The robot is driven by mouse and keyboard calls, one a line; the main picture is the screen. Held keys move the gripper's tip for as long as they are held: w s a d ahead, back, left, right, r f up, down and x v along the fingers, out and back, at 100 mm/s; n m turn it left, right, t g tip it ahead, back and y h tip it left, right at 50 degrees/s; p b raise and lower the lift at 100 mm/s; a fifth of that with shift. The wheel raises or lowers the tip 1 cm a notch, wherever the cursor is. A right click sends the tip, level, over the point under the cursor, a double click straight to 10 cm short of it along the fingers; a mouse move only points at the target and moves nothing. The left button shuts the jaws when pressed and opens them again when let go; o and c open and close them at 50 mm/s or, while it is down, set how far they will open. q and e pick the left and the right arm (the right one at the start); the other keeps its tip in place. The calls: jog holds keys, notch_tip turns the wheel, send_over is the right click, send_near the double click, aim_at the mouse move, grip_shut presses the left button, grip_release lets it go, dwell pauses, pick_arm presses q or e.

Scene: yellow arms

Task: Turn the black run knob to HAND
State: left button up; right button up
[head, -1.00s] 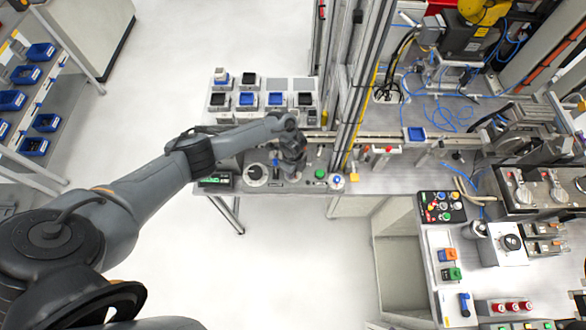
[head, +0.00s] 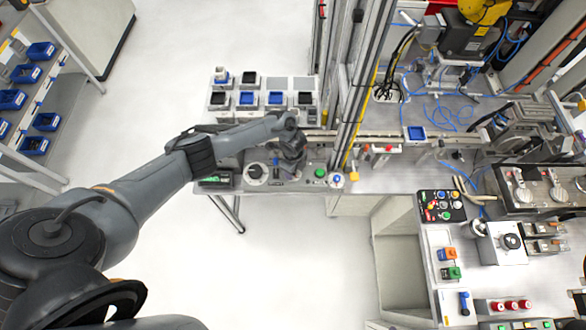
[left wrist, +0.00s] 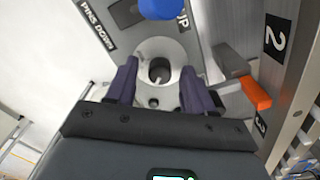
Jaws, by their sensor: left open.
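My left gripper (head: 293,176) points down over the grey panel on the near side of the bench. In the left wrist view my left gripper (left wrist: 160,88) is open. Its two dark fingers stand either side of a pale round fitting (left wrist: 160,50) with a dark centre, with nothing held. I cannot tell whether this is the run knob. Left of the gripper in the head view is a white disc with a black knob (head: 256,171). No HAND mark can be read.
A blue knob (left wrist: 160,8) shows beyond the fingers, near "PINS DOWN" and "UP" labels. An orange-ended grey part (left wrist: 257,93) lies right of the fingers. A green button (head: 320,173) and an upright metal frame (head: 357,100) are right of my gripper. The floor in front is clear.

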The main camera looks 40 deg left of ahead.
pick_arm(q)
notch_tip(320, 180, up, 11)
jog(key=shift+p, duration=0.45)
jog(key=shift+f, duration=0.15)
dwell(0.3)
